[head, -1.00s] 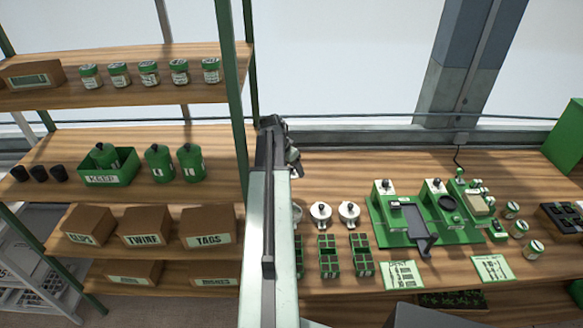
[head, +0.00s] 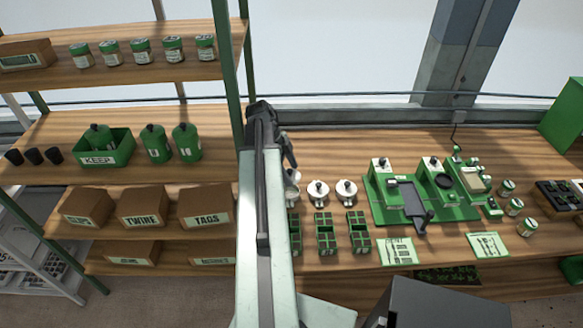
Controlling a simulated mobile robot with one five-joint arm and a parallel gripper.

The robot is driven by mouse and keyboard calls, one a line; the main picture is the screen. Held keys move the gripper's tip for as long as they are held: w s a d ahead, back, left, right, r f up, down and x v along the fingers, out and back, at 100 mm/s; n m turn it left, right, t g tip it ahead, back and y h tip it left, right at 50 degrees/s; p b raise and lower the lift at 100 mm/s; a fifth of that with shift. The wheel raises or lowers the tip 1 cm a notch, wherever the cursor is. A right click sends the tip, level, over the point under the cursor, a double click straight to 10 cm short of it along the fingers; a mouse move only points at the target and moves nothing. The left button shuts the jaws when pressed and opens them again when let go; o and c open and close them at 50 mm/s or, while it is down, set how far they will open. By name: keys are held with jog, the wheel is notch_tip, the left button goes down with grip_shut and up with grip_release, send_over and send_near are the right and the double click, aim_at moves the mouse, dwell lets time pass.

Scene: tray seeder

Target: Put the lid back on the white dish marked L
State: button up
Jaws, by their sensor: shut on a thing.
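Three small white dishes stand in a row on the bench, right of my arm. The middle dish (head: 318,199) and the right dish (head: 346,197) each carry a lid with a dark knob. The left dish (head: 293,200) is partly hidden by my arm. My gripper (head: 290,166) points down just above it, small and partly hidden, shut on what looks like a white lid (head: 293,176). I cannot tell whether this lid touches the dish. No letter is readable on any dish.
Green seed blocks (head: 326,234) stand in front of the dishes. A green seeder (head: 420,200) is to the right, with cards (head: 398,251) before it. A shelf (head: 180,100) with jars, canisters and boxes stands left of my arm.

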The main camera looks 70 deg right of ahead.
jog(key=shift+f+b, duration=3.25)
jog(key=shift+f, duration=0.1)
jog(key=o, duration=1.4)
jog(key=shift+o, duration=0.6)
notch_tip(320, 180, up, 7)
jog(key=p, duration=0.7)
